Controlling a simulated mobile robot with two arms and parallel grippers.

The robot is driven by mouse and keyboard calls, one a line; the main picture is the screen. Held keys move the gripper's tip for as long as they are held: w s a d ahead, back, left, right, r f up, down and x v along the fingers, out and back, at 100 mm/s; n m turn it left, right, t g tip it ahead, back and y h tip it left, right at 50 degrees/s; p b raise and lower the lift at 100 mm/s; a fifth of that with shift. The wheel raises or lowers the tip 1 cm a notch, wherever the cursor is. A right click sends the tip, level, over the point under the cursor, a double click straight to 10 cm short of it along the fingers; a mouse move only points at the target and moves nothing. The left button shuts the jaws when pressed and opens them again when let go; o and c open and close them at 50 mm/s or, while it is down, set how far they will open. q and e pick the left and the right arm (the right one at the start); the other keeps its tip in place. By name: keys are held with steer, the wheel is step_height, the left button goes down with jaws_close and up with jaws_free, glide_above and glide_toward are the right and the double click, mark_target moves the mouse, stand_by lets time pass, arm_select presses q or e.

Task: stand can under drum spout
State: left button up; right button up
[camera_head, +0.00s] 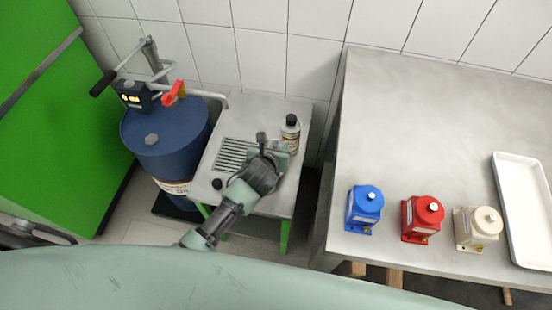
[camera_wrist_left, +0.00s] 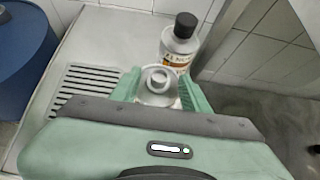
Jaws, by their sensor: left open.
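A small pale metal can (camera_wrist_left: 158,88) with a round raised neck stands on the small side table (camera_wrist_left: 100,35). It sits between the two green fingers of my left gripper (camera_wrist_left: 160,92), which is open around it; I cannot tell whether either finger touches. In the head view my left gripper (camera_head: 270,150) is over the table, right of the slotted drip grate (camera_head: 233,155), and mostly hides the can. The blue drum (camera_head: 165,140) stands left of the table. Its spout pipe (camera_head: 213,95) bends toward the table's back left. My right gripper is out of view.
A black-capped bottle (camera_head: 290,134) stands close behind the can, also in the wrist view (camera_wrist_left: 180,42). The grate is bare.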

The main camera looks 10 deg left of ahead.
arm_select(q)
jaws_close()
stand_by(1.4)
